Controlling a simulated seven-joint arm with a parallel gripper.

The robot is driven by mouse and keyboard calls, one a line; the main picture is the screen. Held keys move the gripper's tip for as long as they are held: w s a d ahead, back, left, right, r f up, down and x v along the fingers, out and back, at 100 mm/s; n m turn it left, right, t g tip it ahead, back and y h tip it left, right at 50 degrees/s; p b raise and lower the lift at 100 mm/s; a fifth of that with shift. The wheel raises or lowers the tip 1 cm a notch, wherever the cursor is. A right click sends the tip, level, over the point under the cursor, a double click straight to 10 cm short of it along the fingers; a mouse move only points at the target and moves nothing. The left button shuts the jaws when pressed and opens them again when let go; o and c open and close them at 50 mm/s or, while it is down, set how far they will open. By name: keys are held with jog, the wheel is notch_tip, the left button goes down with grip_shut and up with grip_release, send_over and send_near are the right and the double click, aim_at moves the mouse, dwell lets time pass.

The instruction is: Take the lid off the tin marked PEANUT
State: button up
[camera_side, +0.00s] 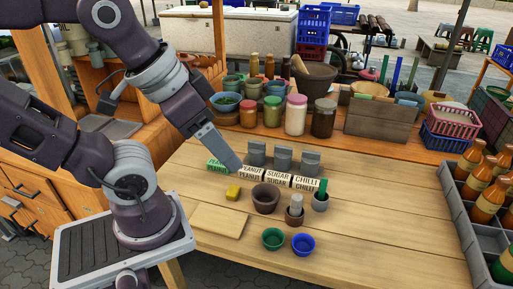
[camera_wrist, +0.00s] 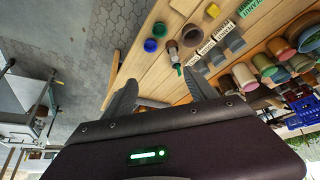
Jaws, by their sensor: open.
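Three grey tins stand in a row on the wooden table, with white label strips in front reading PEANUT, SUGAR and CHILLI. The grey tin (camera_side: 257,153) behind the PEANUT label (camera_side: 250,172) is leftmost in the side view; it also shows in the wrist view (camera_wrist: 235,44). Its lid cannot be made out separately. In the wrist view my gripper (camera_wrist: 158,77) is open and empty.
A yellow block (camera_side: 233,192), brown pot (camera_side: 265,198), small pots, green bowl (camera_side: 272,239) and blue bowl (camera_side: 303,244) stand in front. Jars and a mortar (camera_side: 313,80) crowd the back. A bottle crate (camera_side: 470,235) is right. The table's front right is clear.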

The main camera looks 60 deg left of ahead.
jog(key=o, duration=0.3)
